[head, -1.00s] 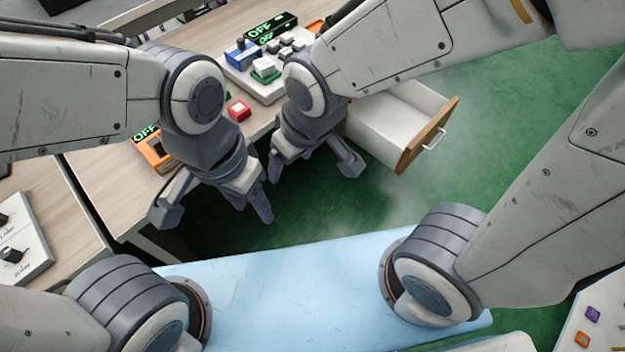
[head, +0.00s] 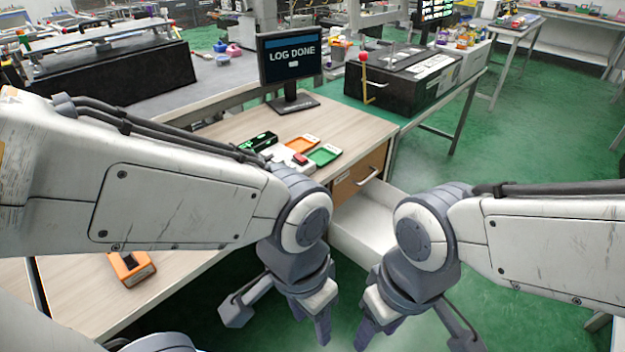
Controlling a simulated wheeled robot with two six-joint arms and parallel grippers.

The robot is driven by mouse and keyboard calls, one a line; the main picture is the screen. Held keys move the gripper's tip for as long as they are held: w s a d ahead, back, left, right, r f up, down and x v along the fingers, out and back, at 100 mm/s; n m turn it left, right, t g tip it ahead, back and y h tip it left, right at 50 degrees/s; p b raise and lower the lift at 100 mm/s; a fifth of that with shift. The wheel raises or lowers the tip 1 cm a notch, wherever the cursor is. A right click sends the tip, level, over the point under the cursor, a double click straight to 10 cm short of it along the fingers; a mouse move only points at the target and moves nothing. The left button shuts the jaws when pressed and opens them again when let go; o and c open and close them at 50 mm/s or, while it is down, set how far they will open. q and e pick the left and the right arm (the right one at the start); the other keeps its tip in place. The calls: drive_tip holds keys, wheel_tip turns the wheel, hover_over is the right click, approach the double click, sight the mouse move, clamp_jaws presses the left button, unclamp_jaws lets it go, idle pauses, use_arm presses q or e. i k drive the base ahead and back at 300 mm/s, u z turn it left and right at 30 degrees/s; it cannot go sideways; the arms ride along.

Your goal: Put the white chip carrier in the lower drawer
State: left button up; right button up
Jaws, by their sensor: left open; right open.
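A white-lined drawer (head: 350,222) stands pulled out from the wooden desk, below a closed wooden drawer front (head: 358,172) with a metal handle. My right arm hides the open drawer's right part and its front. My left gripper (head: 280,318) is open and empty, pointing down, in front of the desk and left of the drawer. My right gripper (head: 415,335) is open and empty, pointing down, nearer to me than the drawer.
On the desk are a green tray (head: 323,156), an orange tray (head: 303,142), a red button (head: 299,158) and a monitor (head: 290,56) reading "LOG DONE". An orange switch box (head: 131,268) sits at the near left. Green floor lies open at the right.

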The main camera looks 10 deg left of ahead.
sight(380, 236)
drive_tip(key=z, duration=0.9)
drive_tip(key=i, duration=0.95)
drive_tip(key=u, duration=1.65)
